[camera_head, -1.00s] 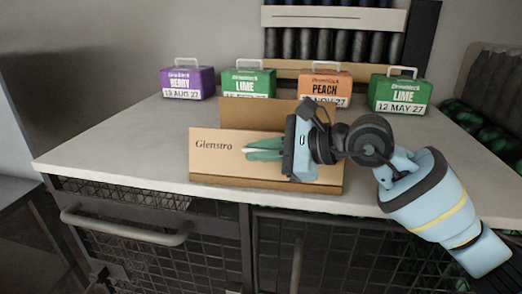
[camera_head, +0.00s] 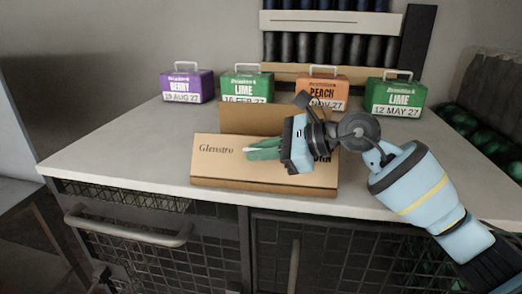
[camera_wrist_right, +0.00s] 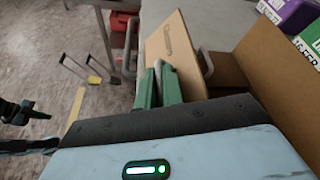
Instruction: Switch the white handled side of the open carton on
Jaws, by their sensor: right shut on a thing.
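The open carton (camera_head: 215,170) is brown cardboard marked "Glenstro" and stands near the counter's front edge, with a raised flap (camera_head: 240,116) behind. It also shows in the wrist view (camera_wrist_right: 180,62). My right gripper (camera_head: 262,149) is in front of the carton's face, its green fingers pointing left. In the wrist view the fingers (camera_wrist_right: 157,85) are close together, with a thin pale piece (camera_wrist_right: 158,68) between their tips. I cannot tell whether this piece belongs to the carton. No white switch shows clearly.
A purple Berry box (camera_head: 187,87), a green Lime box (camera_head: 247,86), an orange Peach box (camera_head: 322,85) and another Lime box (camera_head: 396,96) stand behind, each with a pale handle. The counter (camera_head: 120,150) is clear at left. Mesh-front drawers with a bar handle (camera_head: 130,232) are below.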

